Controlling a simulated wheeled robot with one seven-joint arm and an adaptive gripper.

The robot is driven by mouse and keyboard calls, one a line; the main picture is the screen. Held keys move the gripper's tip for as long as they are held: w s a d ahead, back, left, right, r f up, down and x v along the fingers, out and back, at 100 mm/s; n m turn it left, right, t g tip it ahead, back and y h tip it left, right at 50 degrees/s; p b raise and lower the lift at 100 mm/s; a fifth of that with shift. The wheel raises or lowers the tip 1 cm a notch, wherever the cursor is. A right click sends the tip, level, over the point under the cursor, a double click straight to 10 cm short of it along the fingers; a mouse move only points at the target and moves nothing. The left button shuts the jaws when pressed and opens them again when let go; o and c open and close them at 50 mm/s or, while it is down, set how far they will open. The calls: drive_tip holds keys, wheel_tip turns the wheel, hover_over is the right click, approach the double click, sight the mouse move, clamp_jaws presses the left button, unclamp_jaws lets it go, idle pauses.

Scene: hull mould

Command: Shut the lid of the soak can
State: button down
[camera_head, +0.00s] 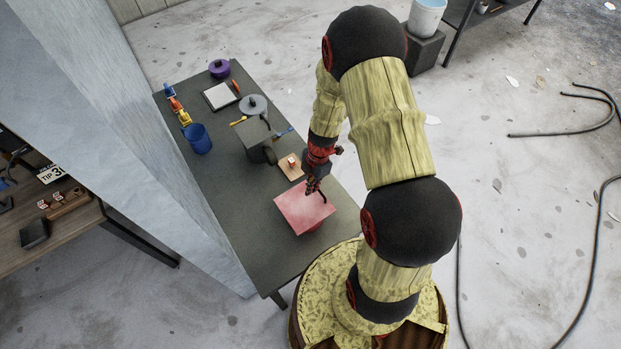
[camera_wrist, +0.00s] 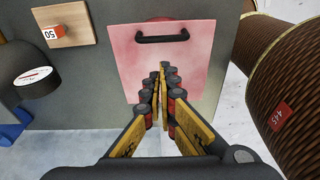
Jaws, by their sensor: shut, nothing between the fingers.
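A pink square lid (camera_head: 303,210) with a black bar handle lies over the near end of the dark table. In the wrist view the lid (camera_wrist: 190,65) fills the top middle, with its handle (camera_wrist: 162,38) near the far edge. A bit of a red round body, likely the soak can (camera_head: 316,229), shows under the lid; most of it is hidden. I cannot tell how far the lid stands open. My gripper (camera_wrist: 161,70) is shut and empty, its fingertips in front of the lid, below the handle in the picture. In the head view my gripper (camera_head: 313,184) is close to the lid's far edge; contact is unclear.
A wooden board (camera_head: 289,172) with a small red-and-white block lies just beyond the lid. A grey box-shaped device (camera_head: 254,140), a blue cup (camera_head: 197,139) and a white tray (camera_head: 219,96) stand farther along the dark table (camera_head: 225,190). A wall runs along its left side.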

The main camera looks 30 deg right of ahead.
drive_tip(key=shift+d+f, duration=0.9)
drive_tip(key=shift+f, duration=0.15)
drive_tip(key=f+b, duration=0.1)
drive_tip(key=b, duration=0.2)
drive_tip(key=shift+d+f, duration=0.35)
drive_tip(key=shift+d, duration=0.05)
drive_tip(key=shift+r, duration=0.1)
